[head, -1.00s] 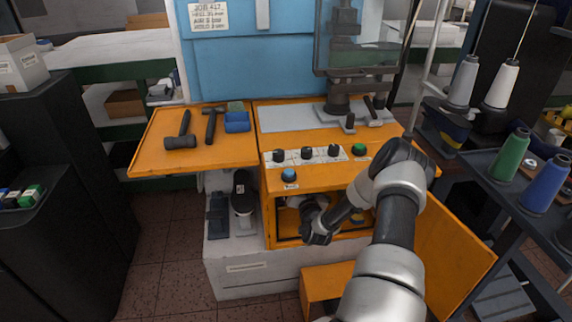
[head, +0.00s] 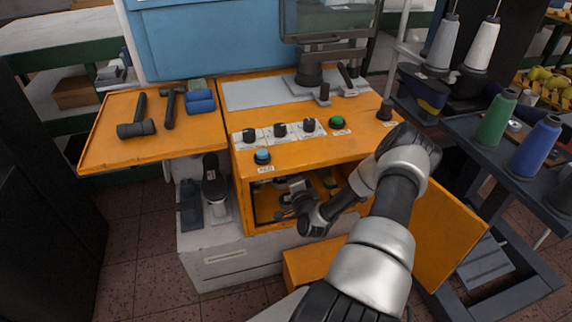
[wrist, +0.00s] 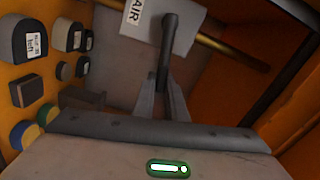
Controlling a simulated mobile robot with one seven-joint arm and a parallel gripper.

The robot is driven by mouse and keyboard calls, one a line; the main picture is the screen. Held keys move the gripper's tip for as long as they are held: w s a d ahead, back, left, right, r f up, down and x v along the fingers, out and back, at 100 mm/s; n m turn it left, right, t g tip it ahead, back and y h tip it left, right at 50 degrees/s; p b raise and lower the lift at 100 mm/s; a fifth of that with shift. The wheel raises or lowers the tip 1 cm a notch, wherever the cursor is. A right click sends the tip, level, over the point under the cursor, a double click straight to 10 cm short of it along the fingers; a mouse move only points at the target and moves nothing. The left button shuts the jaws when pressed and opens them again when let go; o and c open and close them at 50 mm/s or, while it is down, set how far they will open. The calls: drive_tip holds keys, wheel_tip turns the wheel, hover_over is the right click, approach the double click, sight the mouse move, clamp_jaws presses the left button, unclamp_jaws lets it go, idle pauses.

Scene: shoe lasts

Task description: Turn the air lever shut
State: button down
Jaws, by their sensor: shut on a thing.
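The air lever (wrist: 169,45) is a dark grey bar in front of the white AIR plate (wrist: 135,17) in the wrist view. My gripper (wrist: 164,95) is shut on its lower end, with a finger on each side. In the head view, my gripper (head: 288,212) is at the open front of the orange cabinet (head: 245,205), under the worktop. The lever cannot be made out there.
A brass pipe (wrist: 225,50) runs behind the lever. Several dark labelled blocks (wrist: 32,42) line the cabinet's left side in the wrist view. The open orange door (head: 445,235) stands right of my arm. A blue button (head: 262,156) is on the worktop above.

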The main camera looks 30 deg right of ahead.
drive_tip(key=shift+f+m, duration=0.9)
drive_tip(key=shift+m, duration=0.3)
drive_tip(key=c, duration=1.8)
unclamp_jaws()
drive_tip(key=shift+o, duration=0.2)
drive_tip(key=p+v, duration=0.3)
drive_tip(key=v, duration=1.4)
drive_tip(key=shift+s, duration=0.25)
